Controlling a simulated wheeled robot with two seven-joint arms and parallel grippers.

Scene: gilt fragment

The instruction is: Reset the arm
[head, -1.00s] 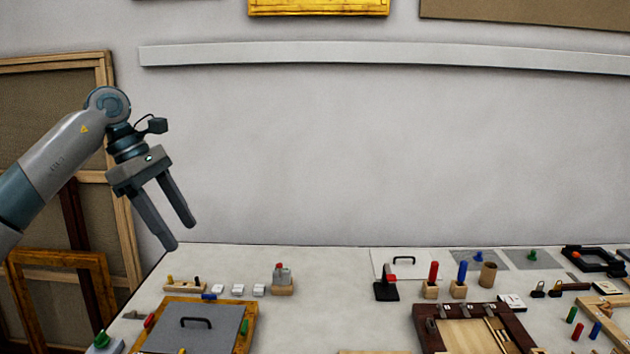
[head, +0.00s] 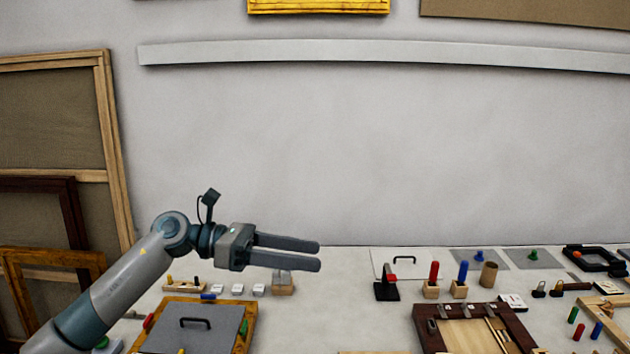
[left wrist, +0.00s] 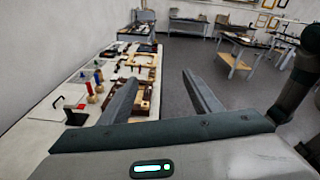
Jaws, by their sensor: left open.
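My left gripper (head: 318,254) is open and empty in the head view. Its two fingers point right, over the back left part of the worktable, and it partly hides a small wooden block (head: 283,290) behind it. In the left wrist view the open fingers of my left gripper (left wrist: 160,85) frame bare floor and the table's edge, with nothing between them. My right gripper is not in view.
The table (head: 340,300) holds a grey panel with a black handle (head: 195,325), a dark wooden frame (head: 425,325), and red (head: 434,272) and blue (head: 462,271) pegs in blocks. Framed canvases (head: 50,110) lean at left. Other tables (left wrist: 245,45) stand across the room.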

